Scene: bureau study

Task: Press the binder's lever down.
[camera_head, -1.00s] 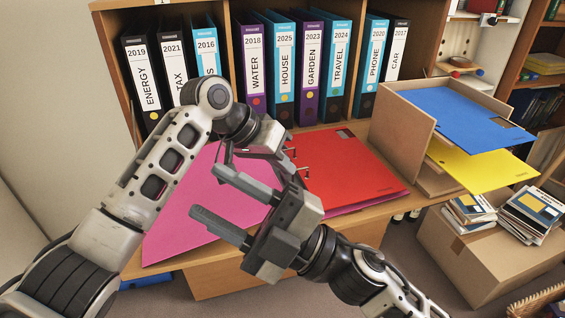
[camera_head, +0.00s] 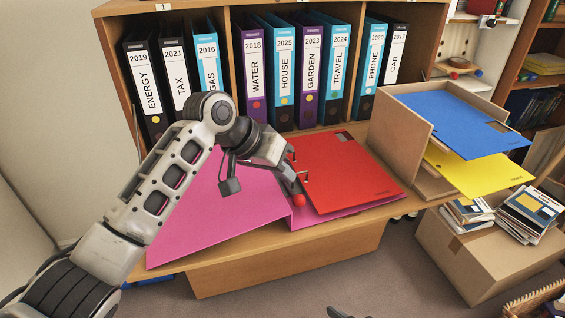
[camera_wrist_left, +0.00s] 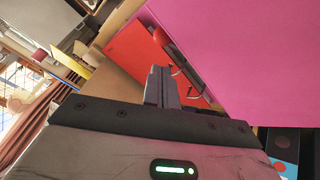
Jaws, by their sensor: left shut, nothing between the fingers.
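The pink binder (camera_head: 225,205) lies open on the desk, with red sheets (camera_head: 350,172) on its right half. Its metal rings show at the sheets' left edge. The lever's red ball end (camera_head: 299,200) sticks up near the binder's front middle. My left gripper (camera_head: 293,185) is shut and empty, its tips just above and behind the ball; I cannot tell whether they touch. In the left wrist view, the shut fingers (camera_wrist_left: 161,86) stand before the red sheets (camera_wrist_left: 135,55) and pink cover (camera_wrist_left: 245,45). Only dark bits of my right arm or gripper show at the bottom edge.
Upright labelled binders (camera_head: 283,75) fill the shelf behind. A wooden tray (camera_head: 405,130) with blue and yellow folders stands to the right. A cardboard box (camera_head: 465,255) with cases on it stands beyond the desk's right end. The desk's front edge (camera_head: 260,245) is clear.

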